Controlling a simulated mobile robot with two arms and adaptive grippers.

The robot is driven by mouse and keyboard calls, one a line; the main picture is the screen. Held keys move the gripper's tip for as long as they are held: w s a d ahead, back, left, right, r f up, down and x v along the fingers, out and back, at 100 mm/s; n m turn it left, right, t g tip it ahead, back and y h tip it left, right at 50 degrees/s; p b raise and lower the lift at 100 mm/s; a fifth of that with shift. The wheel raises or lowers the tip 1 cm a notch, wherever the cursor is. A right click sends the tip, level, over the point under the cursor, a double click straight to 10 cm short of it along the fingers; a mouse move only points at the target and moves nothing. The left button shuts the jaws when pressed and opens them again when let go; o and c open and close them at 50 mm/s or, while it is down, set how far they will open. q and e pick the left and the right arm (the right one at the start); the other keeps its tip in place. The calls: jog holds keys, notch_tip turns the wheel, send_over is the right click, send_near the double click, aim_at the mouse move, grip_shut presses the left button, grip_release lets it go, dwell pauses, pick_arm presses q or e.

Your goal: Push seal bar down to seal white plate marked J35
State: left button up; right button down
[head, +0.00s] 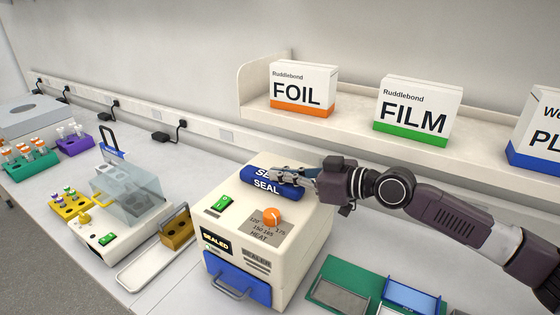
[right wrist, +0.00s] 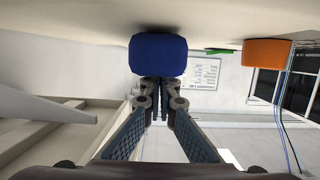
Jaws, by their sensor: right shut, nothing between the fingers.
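The blue seal bar (head: 262,185), marked SEAL, lies low across the top of the cream sealer (head: 292,250). The sealer's small display (head: 215,242) reads SEALED. My right gripper (head: 284,174) is shut and empty, with its fingertips over the right part of the bar; whether they press on it I cannot tell. In the right wrist view the end of the seal bar (right wrist: 158,54) is just past the shut fingertips (right wrist: 159,90). The blue drawer front (head: 238,280) is closed. The white plate marked J35 is not visible. My left gripper is not in view.
An orange heat dial (head: 271,217) and green switch (head: 221,202) are on the sealer top. FOIL (head: 302,90) and FILM (head: 416,110) boxes stand on the shelf behind. A green tray (head: 328,289) is at front right, a clear-lidded device (head: 128,192) at left.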

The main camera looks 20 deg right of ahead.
jog(key=shift+s+f, duration=0.1)
jog(key=shift+f, duration=0.4)
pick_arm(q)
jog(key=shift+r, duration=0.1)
pick_arm(e)
jog(key=shift+r, duration=0.1)
jog(key=shift+a+r+p, duration=0.1)
jog(key=shift+r+p, duration=0.2)
jog(key=shift+p, duration=0.1)
pick_arm(q)
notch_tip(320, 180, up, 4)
jog(key=p, duration=0.4)
pick_arm(e)
notch_tip(320, 180, up, 4)
jog(key=shift+r, duration=0.25)
jog(key=shift+s+d+f+b, duration=0.45)
jog(key=shift+d+b, duration=0.2)
jog(key=shift+b, duration=0.5)
pick_arm(q)
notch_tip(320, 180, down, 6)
jog(key=b, duration=0.4)
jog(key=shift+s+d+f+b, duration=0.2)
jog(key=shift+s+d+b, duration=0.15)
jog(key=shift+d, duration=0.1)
pick_arm(e)
jog(key=r+v, duration=0.1)
jog(key=v, duration=0.7)
jog(key=shift+s, duration=0.15)
jog(key=shift+d, duration=0.1)
